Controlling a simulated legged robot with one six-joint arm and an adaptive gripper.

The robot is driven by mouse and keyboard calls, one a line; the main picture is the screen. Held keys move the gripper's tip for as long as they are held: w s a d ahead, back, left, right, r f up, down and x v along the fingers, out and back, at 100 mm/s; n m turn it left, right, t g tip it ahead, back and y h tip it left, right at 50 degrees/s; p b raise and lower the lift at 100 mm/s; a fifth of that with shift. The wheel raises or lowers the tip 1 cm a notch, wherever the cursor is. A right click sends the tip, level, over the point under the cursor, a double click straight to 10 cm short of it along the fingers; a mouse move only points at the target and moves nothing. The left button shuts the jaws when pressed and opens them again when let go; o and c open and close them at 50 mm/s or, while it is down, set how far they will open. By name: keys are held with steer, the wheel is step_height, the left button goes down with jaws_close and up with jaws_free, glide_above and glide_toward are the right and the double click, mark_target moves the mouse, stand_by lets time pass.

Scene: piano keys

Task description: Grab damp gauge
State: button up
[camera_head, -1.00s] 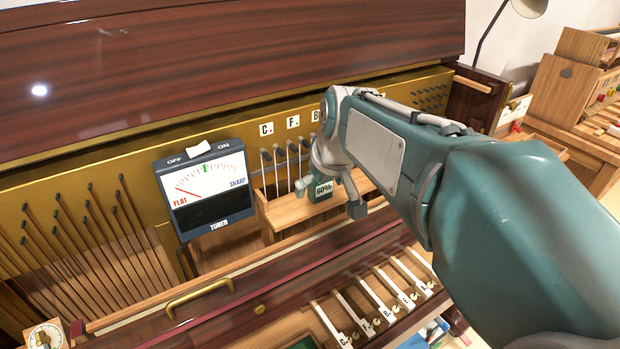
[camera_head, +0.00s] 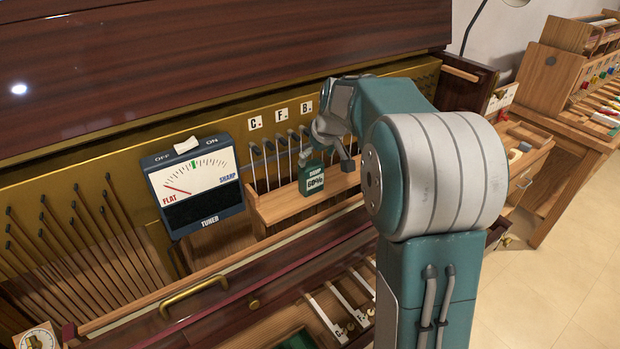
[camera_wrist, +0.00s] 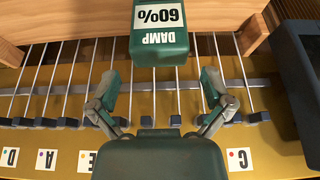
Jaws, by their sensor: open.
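The damp gauge (camera_head: 312,178) is a small dark green box with a white label reading "DAMP 60%". It stands upright on a wooden shelf in front of the piano's tuning pins. In the wrist view the damp gauge (camera_wrist: 160,38) appears upside down at the top centre, with its label visible. My gripper (camera_head: 328,163) is just above and beside it, reaching in from the right. In the wrist view my gripper (camera_wrist: 158,108) has its two fingers spread apart, with the gauge beyond and between them. The fingers are empty and I see no contact.
The wooden shelf (camera_head: 272,209) holds the gauge. A tuner (camera_head: 197,187) stands left of it. Metal rods with dark caps (camera_head: 270,165) rise behind the shelf. Below are a brass handle (camera_head: 193,296) and piano keys (camera_head: 325,312). A side table with a wooden box (camera_head: 548,80) is at right.

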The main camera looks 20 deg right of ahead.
mark_target(310, 172)
steer(key=shift+x, duration=1.1)
steer(key=x, duration=0.5)
steer(key=shift+w+r, duration=0.15)
steer(key=shift+w, duration=0.05)
steer(key=shift+s, duration=0.1)
steer(key=c, duration=0.9)
